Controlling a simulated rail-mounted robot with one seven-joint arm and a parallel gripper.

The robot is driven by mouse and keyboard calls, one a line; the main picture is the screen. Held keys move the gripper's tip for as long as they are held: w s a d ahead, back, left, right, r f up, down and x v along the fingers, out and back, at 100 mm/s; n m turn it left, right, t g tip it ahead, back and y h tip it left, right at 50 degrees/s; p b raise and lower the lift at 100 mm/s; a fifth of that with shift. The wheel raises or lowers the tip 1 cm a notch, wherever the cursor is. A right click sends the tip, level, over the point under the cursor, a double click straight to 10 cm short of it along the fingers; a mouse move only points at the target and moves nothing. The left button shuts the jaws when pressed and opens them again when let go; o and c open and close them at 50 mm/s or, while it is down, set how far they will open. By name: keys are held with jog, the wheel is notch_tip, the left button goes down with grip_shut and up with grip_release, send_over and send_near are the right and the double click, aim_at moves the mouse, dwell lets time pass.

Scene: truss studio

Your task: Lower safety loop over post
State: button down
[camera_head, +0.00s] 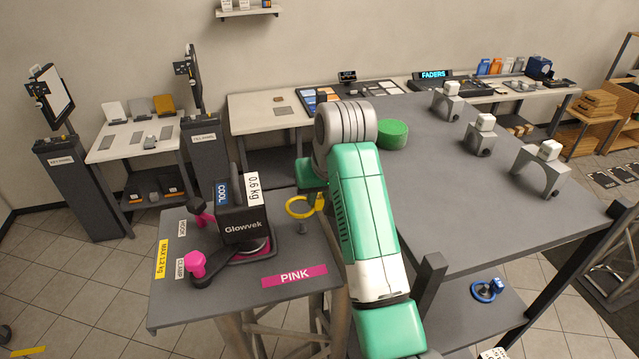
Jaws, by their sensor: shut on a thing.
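The yellow safety loop (298,207) is an open ring with a yellow tab on its right side. A short grey post (302,230) stands on this platform, just below the loop in the picture. The loop looks apart from the post; I cannot tell if they line up. My gripper (322,201) is shut on the loop's tab, at the left edge of my green arm. My arm hides most of the gripper.
A black Glowvek lamp (243,222) with pink knobs stands on the platform, close left of the loop.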

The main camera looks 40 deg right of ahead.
jog(key=shift+f, duration=2.85)
jog(key=shift+s, duration=0.15)
jog(key=shift+f, duration=0.15)
jog(key=c, duration=1.3)
grip_release()
jog(key=shift+o, duration=0.2)
